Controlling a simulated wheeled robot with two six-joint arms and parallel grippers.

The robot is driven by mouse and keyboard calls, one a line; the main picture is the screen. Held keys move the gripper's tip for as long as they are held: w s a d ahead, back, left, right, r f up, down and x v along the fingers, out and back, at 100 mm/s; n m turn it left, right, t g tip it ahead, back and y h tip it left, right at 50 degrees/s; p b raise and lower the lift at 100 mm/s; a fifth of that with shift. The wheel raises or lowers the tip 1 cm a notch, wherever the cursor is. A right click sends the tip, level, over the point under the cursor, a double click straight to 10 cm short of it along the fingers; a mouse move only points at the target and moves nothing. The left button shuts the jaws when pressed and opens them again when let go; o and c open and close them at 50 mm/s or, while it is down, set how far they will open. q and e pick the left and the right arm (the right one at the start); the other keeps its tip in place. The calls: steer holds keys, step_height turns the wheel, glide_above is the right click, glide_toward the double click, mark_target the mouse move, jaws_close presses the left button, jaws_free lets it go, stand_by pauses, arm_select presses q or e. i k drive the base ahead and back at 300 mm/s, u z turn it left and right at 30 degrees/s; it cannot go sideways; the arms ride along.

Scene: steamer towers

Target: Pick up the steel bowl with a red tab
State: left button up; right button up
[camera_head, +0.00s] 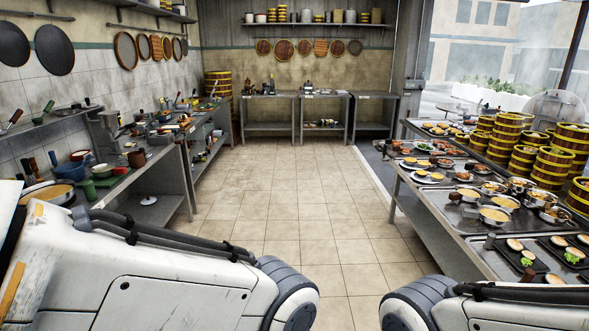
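Several steel bowls stand on the right-hand table. One steel bowl (495,217) with pale contents is near the middle of that table, with another steel bowl (505,203) just behind it. More steel bowls are grouped near the steamers, one of them a steel bowl (556,215) at the right. They are too small for me to make out a red tab on any of them. White-and-grey links of my two arms show at the bottom left and bottom right. Neither gripper is in the picture.
The right table (430,225) also holds trays of food and stacked bamboo steamers (551,167). A left counter (135,178) carries pots, bowls and utensils. Steel tables (269,96) stand at the back wall. The tiled floor (290,190) between the counters is clear.

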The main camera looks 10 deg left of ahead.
mark_target(109, 172)
steer(key=u, duration=0.2)
steer(key=i, duration=1.95)
steer(key=u, duration=1.1)
steer(key=i, duration=1.7)
steer(key=u, duration=0.9)
steer(key=i, duration=0.25)
